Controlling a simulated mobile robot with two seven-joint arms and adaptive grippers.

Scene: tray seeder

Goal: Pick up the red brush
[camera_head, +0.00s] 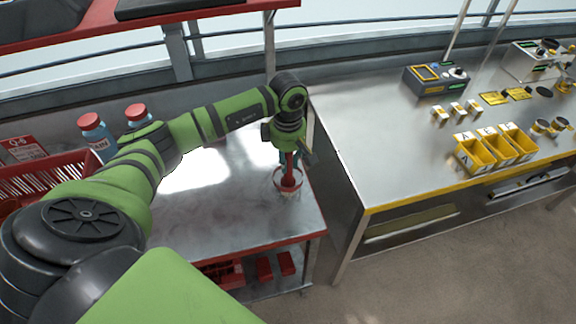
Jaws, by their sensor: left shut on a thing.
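The red brush (290,168) shows as a narrow upright red shape near the right edge of the metal table (240,222). My left gripper (289,158) points down from above and is shut on the upper part of the brush. The wrist and fingers hide the brush's top. My right gripper is not in view.
Two blue bottles with red caps (94,130) and a red crate (50,178) stand at the left. A second table (375,150) with yellow bins (475,156) and a grey device (436,80) is on the right, across a gap. A red shelf (130,28) hangs above.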

